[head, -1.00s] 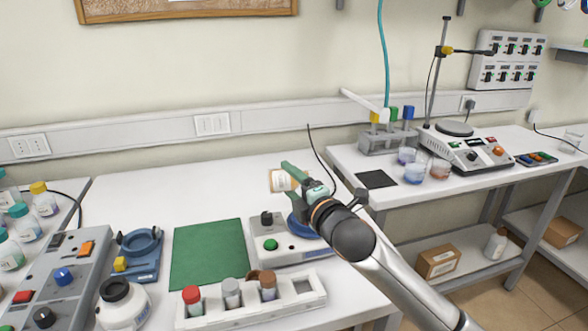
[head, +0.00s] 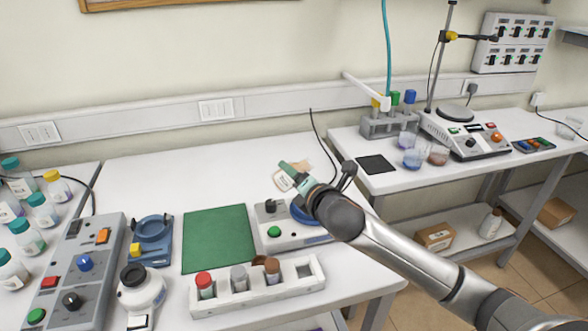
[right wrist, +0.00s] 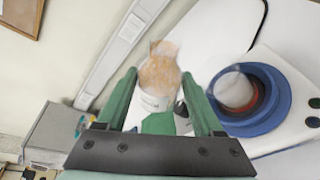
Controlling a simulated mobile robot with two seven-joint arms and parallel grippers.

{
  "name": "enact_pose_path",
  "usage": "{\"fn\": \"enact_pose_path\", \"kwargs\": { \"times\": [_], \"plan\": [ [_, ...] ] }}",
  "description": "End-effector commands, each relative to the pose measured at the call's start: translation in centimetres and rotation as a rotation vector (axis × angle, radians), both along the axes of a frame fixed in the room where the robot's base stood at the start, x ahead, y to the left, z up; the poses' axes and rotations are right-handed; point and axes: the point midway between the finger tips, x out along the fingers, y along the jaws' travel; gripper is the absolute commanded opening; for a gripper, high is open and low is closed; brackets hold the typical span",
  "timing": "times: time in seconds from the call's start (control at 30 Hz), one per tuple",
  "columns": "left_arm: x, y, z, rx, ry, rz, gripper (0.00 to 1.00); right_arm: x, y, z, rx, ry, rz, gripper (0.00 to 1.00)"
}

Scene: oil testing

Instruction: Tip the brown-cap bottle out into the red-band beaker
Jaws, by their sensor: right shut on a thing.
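My right gripper (head: 292,174) is shut on a pale, tan see-through bottle with a white label (head: 284,182), held above the table. In the right wrist view this bottle (right wrist: 158,85) lies between the green fingers and is tilted; I see no cap on it. A clear glass beaker (right wrist: 234,88) with red around its lower part stands in a blue ring (right wrist: 262,118) to the right of the fingers. The arm hides most of that ring in the head view. A brown-capped vial (head: 272,266) stands in the white rack. My left gripper is not in view.
The white rack (head: 235,300) also holds a red-capped and a grey-capped vial. A green mat (head: 215,240) lies clear beside the scale-like device (head: 270,238). Several capped bottles stand at far left. The side table on the right holds three small beakers.

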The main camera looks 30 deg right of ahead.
Motion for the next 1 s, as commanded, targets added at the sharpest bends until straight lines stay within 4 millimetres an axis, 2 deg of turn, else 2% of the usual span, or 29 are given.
{"fn": "enact_pose_path", "kwargs": {
  "times": [0.03, 0.37, 0.8, 1.0],
  "plan": [
    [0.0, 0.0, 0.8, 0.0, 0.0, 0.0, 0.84, 0.0, -0.1, 0.5, -0.013, 0.005, -0.001, 0.02],
    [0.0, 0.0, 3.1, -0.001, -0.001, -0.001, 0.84, -0.1, -0.4, 1.0, -0.143, 0.059, -0.001, 0.02],
    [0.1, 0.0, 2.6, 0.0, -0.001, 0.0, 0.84, -0.8, -2.0, 3.1, -0.628, 0.268, -0.002, 0.02],
    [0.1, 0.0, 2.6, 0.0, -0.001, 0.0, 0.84, -1.1, -2.7, 3.6, -0.785, 0.34, -0.002, 0.02]
  ]
}}
